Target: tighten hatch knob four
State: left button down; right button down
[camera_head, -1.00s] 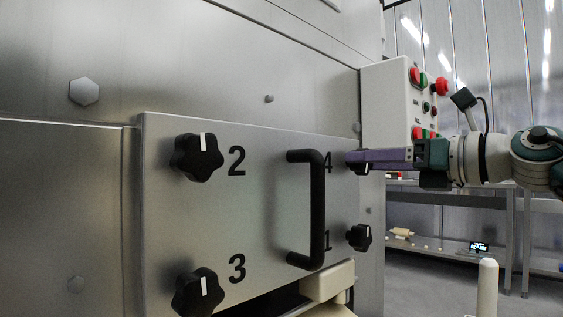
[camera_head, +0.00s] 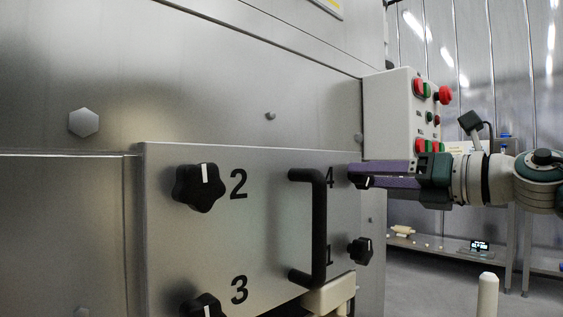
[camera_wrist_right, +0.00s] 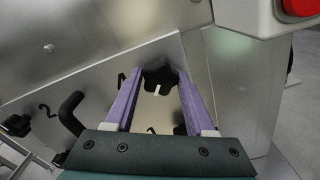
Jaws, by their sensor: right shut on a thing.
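Hatch knob four (camera_head: 363,182), black and lobed with a white mark, sits at the hatch panel's upper right beside the printed 4. My right gripper (camera_head: 358,174) has its two purple fingers around this knob and is shut on it. In the right wrist view, knob four (camera_wrist_right: 160,77) lies between the tips of the fingers (camera_wrist_right: 160,84), its white mark pointing toward the palm. The fingers partly hide the knob in the head view. The hatch panel (camera_head: 260,215) lies flat against the machine front. My left gripper is out of view.
A black bar handle (camera_head: 319,230) stands out just left of knob four. Knob 1 (camera_head: 360,251) is below it; knob 2 (camera_head: 199,188) and knob 3 (camera_head: 203,306) are at the left. A control box (camera_head: 388,115) with red and green buttons stands just above my right gripper.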

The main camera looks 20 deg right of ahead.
jog(key=shift+m+p, duration=7.9)
jog(key=shift+m, duration=5.8)
jog(key=shift+c, duration=1.3)
grip_release()
